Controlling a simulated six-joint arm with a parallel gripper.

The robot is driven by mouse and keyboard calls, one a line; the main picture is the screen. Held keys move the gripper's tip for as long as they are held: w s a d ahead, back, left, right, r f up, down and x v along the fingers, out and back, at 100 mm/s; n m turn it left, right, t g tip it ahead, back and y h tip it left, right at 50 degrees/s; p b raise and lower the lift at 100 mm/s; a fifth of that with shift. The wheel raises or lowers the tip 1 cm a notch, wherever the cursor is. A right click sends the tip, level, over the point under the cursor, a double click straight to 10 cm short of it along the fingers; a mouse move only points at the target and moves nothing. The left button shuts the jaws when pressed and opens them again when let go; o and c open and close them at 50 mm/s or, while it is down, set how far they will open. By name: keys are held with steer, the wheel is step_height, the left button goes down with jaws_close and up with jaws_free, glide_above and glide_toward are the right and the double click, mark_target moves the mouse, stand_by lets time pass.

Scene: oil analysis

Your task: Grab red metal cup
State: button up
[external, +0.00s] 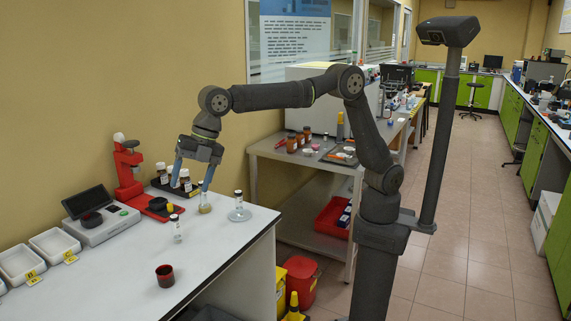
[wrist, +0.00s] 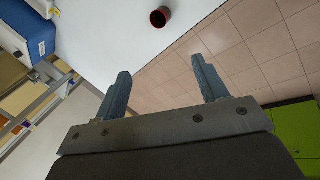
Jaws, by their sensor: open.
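The red metal cup (external: 165,276) stands upright on the white table near its front part in the external view. It is dark red with a dark inside. In the wrist view the cup (wrist: 160,17) is at the top, beyond the fingertips and a little left of the middle between them. My gripper (external: 189,181) is open and empty, above the back part of the table, well apart from the cup. In the wrist view both fingers of my gripper (wrist: 160,73) are spread with nothing between them.
The white table (external: 115,280) has clear room around the cup. Small bottles, including one with a white label (external: 176,228), and flasks (external: 240,208) stand near my gripper. A red stand (external: 128,170), a scale (external: 100,215) and white trays (external: 55,244) line the wall side.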

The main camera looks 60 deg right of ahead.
step_height(320, 180, down, 9)
steer(key=w+a+m, duration=0.3)
steer(key=m, duration=1.3)
glide_toward(166, 277)
steer(key=shift+g, duration=0.3)
steer(key=w+f, duration=0.2)
steer(key=f, duration=0.1)
steer(key=w+f, duration=0.1)
steer(key=f, duration=0.1)
steer(key=shift+w, duration=0.2)
steer(key=shift+x, duration=2.7)
steer(key=shift+s+a+r, duration=0.1)
steer(key=shift+s+a, duration=0.1)
steer(key=shift+c, duration=0.5)
steer(key=c, duration=1)
